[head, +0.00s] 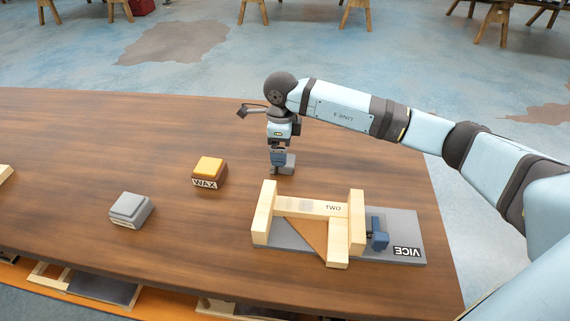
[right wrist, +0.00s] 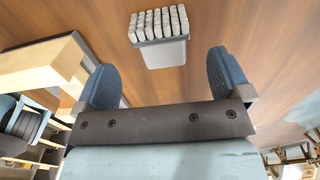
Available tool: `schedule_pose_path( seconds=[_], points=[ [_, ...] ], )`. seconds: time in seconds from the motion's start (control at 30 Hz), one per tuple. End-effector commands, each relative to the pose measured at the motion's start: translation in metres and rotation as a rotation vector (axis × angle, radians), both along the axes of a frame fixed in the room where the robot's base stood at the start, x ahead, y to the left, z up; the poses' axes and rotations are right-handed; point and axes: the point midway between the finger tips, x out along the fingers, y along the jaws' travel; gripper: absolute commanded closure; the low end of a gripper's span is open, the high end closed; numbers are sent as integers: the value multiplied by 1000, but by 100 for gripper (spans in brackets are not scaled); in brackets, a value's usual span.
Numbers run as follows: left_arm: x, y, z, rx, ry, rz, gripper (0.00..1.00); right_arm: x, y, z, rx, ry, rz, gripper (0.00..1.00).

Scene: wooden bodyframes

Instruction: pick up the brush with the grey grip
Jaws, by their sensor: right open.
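The brush with the grey grip (right wrist: 166,53) lies on the wooden table in the right wrist view, its row of pale bristle tufts (right wrist: 158,24) at the top edge. It is ahead of my right gripper (right wrist: 166,78), between the lines of the two blue fingers and touching neither. In the head view my right gripper (head: 277,165) points down over the table, and a grey block (head: 286,165), seemingly the brush, shows partly behind the fingers. The right gripper is open and empty. My left gripper is not in view.
A wooden frame marked TWO (head: 335,209) sits on a grey VICE board (head: 408,225), close to the right gripper. A yellow-topped WAX block (head: 208,173) and a grey block (head: 130,210) stand to the left.

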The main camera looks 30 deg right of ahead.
Motion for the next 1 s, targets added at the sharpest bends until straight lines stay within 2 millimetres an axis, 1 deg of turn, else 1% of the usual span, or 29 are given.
schedule_pose_path(
  seconds=[0.17,0.4,0.5,0.67,0.7,0.77,0.8,0.87,0.9,0.93,0.97,1.0],
  points=[
    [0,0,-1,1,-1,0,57,-1,-2,-13,1,3,0,4],
    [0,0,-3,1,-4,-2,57,-1,-4,-48,2,3,0,4],
    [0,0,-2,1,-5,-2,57,-1,-4,-53,1,0,0,4],
    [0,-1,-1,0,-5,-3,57,-1,-5,-53,1,0,0,4],
    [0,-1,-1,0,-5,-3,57,-1,-5,-53,1,0,0,9],
    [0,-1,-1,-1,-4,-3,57,-1,-5,-53,1,0,0,23],
    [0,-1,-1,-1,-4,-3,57,-1,-5,-53,1,0,0,32],
    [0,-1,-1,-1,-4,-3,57,-1,-5,-53,1,0,0,46],
    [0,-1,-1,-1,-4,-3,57,-1,-5,-53,1,0,0,55],
    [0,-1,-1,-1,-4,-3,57,-1,-5,-53,1,0,0,58],
    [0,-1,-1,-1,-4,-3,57,-1,-5,-53,1,0,0,58],
    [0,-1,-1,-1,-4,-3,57,-1,-5,-53,1,0,0,62]
  ],
)
